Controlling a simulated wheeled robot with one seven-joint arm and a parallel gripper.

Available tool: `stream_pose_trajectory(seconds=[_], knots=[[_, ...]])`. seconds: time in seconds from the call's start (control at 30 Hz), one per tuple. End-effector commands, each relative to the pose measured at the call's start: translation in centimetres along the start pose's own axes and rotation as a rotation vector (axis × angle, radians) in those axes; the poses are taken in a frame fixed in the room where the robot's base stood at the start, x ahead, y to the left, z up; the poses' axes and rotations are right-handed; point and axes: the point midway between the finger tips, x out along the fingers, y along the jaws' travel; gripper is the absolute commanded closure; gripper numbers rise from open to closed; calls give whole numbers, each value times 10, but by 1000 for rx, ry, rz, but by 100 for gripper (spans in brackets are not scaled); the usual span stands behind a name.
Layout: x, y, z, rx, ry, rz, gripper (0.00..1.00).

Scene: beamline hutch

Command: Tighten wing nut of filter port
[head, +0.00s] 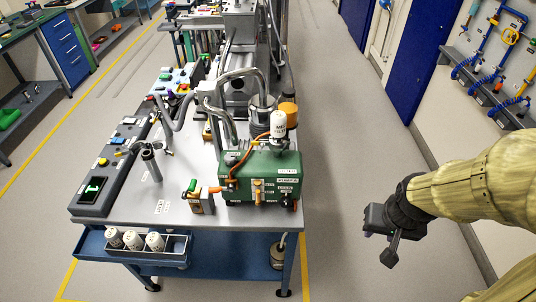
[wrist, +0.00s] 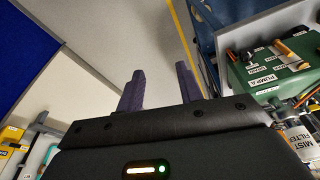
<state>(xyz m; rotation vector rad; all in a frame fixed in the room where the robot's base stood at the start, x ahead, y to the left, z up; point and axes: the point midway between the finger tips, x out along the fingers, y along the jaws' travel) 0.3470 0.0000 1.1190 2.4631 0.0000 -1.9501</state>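The green pump unit (head: 262,178) stands at the front of the grey bench, with a white canister (head: 278,126) upright on it. In the wrist view the green pump (wrist: 270,72) is at the upper right, labelled PUMP A. A white canister marked MIST FILTER (wrist: 301,141) is at the lower right there. I cannot make out the filter port's wing nut in either view. My gripper (wrist: 160,82) has its two dark fingers apart with nothing between them. In the head view my gripper (head: 388,236) hangs over the floor, right of the bench and clear of the pump.
A tray with white bottles (head: 133,240) hangs on the bench's front edge. A small orange-and-green block (head: 201,199) sits left of the pump. Hoses (head: 222,115) rise behind it. The aisle floor (head: 345,180) right of the bench is free. A wall shelf (head: 490,85) with blue hoses is far right.

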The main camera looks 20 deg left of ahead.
Motion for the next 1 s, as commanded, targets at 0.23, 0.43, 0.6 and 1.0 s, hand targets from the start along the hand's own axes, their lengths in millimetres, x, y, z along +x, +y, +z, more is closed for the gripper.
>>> stream_pose_trajectory(seconds=[0.23, 0.43, 0.6, 1.0], knots=[[2, -4, -3, -9, 7, -6, 44], [20, -40, -27, -76, 76, -44, 44], [47, -91, -52, -177, 194, -58, 44], [92, -186, -69, -487, 551, 125, 44]])
